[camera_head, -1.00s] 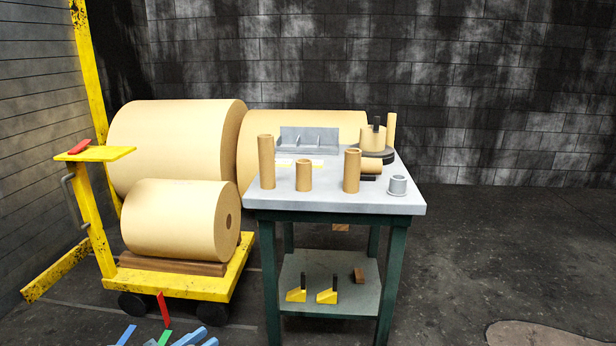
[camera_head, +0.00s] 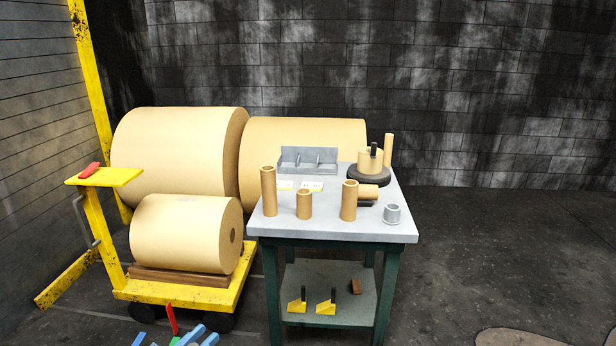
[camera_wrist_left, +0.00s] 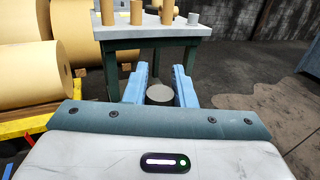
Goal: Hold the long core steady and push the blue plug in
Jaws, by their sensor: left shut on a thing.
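Several tan cardboard cores stand upright on the grey-topped table. The tall slim core (camera_head: 268,192) is front left, a short core (camera_head: 303,205) is beside it, and a wide tall core (camera_head: 349,202) is right of that. Another slim core (camera_head: 389,150) stands at the back right. My left gripper (camera_head: 175,337) shows only in part at the bottom edge, in front of the table. In the left wrist view its blue fingers are shut on a round grey-green piece (camera_wrist_left: 160,94), seen end-on. I see no clearly blue plug. My right gripper is not in view.
The table (camera_head: 340,232) also holds a grey divided rack (camera_head: 308,160), a grey flanged cup (camera_head: 392,214) and a lying core (camera_head: 367,192). A yellow cart (camera_head: 200,290) with a paper roll (camera_head: 185,232) stands left. The floor right of the table is open.

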